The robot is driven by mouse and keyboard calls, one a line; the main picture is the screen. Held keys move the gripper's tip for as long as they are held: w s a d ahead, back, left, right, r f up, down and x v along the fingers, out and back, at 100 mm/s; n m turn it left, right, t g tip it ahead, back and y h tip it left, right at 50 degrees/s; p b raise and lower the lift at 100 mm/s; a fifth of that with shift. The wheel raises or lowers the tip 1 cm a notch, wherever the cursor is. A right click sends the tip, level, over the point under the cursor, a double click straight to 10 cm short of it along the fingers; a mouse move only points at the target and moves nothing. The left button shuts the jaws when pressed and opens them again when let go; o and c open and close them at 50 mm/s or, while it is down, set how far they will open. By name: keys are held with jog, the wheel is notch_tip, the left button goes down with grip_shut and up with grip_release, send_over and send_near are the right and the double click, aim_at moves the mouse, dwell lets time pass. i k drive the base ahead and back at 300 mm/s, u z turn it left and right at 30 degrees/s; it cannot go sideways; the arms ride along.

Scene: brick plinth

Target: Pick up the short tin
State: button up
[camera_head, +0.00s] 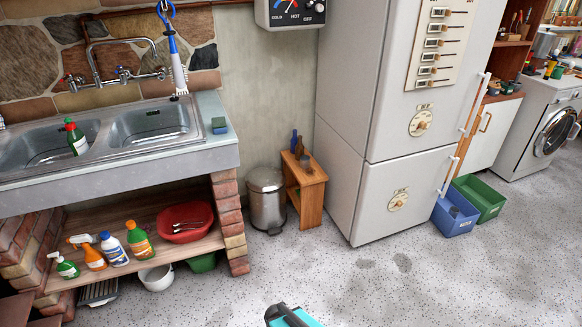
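A small wooden stool (308,188) stands against the wall between the metal bin and the fridge. On its top is a small, low greyish-brown round object (306,163), which looks like the short tin, though it is too small to be sure. A blue bottle (294,141) and a brown bottle (299,149) stand just behind it, close together. The fingers of my gripper do not show. Only a teal and dark part, probably of my arm, shows at the bottom edge, well apart from the stool.
A metal pedal bin (266,200) stands close left of the stool, and the white fridge (390,130) rises close on its right. The brick sink plinth (229,215) is further left. Blue (455,213) and green (482,198) crates sit right of the fridge. The speckled floor in front is clear.

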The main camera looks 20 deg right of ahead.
aim_at(305, 162)
jog(key=i, duration=1)
jog(key=u, duration=0.1)
jog(key=k, duration=0.9)
jog(key=z, duration=0.2)
jog(key=i, duration=0.35)
jog(key=u, duration=0.1)
